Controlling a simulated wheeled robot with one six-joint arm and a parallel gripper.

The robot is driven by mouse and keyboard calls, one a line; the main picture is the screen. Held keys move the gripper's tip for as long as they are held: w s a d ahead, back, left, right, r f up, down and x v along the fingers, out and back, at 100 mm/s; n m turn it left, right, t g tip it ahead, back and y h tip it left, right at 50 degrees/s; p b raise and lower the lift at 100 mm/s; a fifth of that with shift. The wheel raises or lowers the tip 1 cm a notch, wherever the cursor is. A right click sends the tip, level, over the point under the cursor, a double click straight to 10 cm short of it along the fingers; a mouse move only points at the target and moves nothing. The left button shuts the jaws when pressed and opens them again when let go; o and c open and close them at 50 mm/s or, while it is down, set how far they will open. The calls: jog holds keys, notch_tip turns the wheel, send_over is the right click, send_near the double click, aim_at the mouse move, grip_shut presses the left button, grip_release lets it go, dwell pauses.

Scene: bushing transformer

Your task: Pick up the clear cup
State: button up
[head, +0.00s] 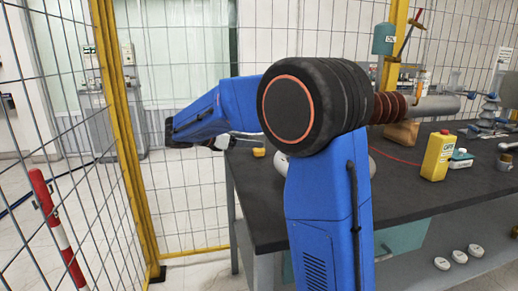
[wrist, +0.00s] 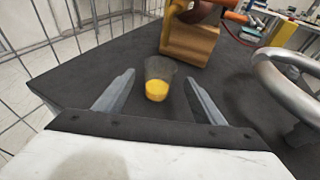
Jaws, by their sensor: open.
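The clear cup (wrist: 160,72) stands upright on the dark tabletop in the wrist view. It is see-through, with yellow content (wrist: 156,91) in its lower part. My gripper (wrist: 160,88) is open, with one finger to the left of the cup and one to the right. Neither finger visibly touches it. In the head view, a small yellow spot (head: 259,152) at the table's left end is probably the cup's content; my arm hides much of that area. My gripper's fingertips cannot be made out clearly there.
A wooden block (wrist: 190,42) stands just behind the cup. A thick grey metal ring (wrist: 288,75) is close on the right. The table's left edge and wire fence (wrist: 30,70) are near. A yellow bottle (head: 437,156) stands farther along the table (head: 410,190).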

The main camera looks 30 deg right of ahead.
jog(key=shift+x, duration=4.7)
jog(key=c, duration=1.1)
